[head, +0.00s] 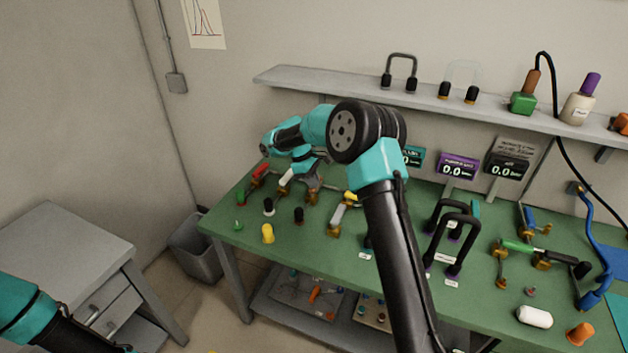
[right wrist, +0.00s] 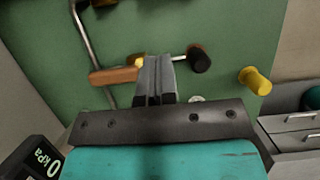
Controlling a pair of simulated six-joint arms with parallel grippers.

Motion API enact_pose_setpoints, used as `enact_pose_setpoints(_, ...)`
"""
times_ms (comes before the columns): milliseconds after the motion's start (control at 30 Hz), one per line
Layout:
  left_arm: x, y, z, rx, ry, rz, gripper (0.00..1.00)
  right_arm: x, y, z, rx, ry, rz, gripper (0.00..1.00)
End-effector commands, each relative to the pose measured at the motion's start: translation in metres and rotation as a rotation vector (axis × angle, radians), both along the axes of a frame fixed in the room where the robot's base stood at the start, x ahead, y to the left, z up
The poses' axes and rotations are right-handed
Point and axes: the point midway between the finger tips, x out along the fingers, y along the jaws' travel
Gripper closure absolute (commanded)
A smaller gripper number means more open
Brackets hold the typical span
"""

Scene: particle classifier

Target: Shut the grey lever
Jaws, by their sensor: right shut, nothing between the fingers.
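My right gripper (head: 313,192) is low over the left part of the green bench. Its fingers are together and empty in the right wrist view (right wrist: 159,65). A pale grey handle (head: 286,179) lies just left of it in the head view. A second pale grey handle (head: 337,214) with brass ends lies to its right. I cannot tell which one is the grey lever. In the right wrist view, a copper-coloured bar (right wrist: 114,76) with a grey rod lies left of the fingertips; contact is unclear. Only my left arm shows, at the lower left of the head view.
A red handle (head: 259,169), a yellow knob (head: 267,234) and a black knob (head: 299,215) stand near the gripper. Black loop handles (head: 457,222) and a green-handled valve (head: 517,246) are further right. Displays (head: 458,166) stand behind, below a wall shelf (head: 330,81).

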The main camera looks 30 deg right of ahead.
Motion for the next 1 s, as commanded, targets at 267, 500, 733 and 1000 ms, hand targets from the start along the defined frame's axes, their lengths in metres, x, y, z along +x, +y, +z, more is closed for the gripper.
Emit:
enact_pose_setpoints(267, 0.000, 0.000, 0.000, 0.000, 0.000, 0.000, 0.31, -0.014, -0.012, -0.045, 0.001, 0.003, -0.001, 1.00)
enact_pose_setpoints(500, 0.000, 0.000, 0.000, 0.000, 0.000, 0.000, 0.31, -0.032, -0.028, -0.067, 0.000, 0.000, -0.003, 1.00)
enact_pose_setpoints(733, 0.000, 0.000, 0.000, 0.000, 0.000, 0.000, 0.31, -0.049, -0.042, -0.067, 0.001, 0.000, -0.001, 1.00)
enact_pose_setpoints(1000, 0.000, 0.000, 0.000, 0.000, 0.000, 0.000, 0.31, -0.051, -0.044, -0.067, 0.001, 0.000, -0.001, 1.00)
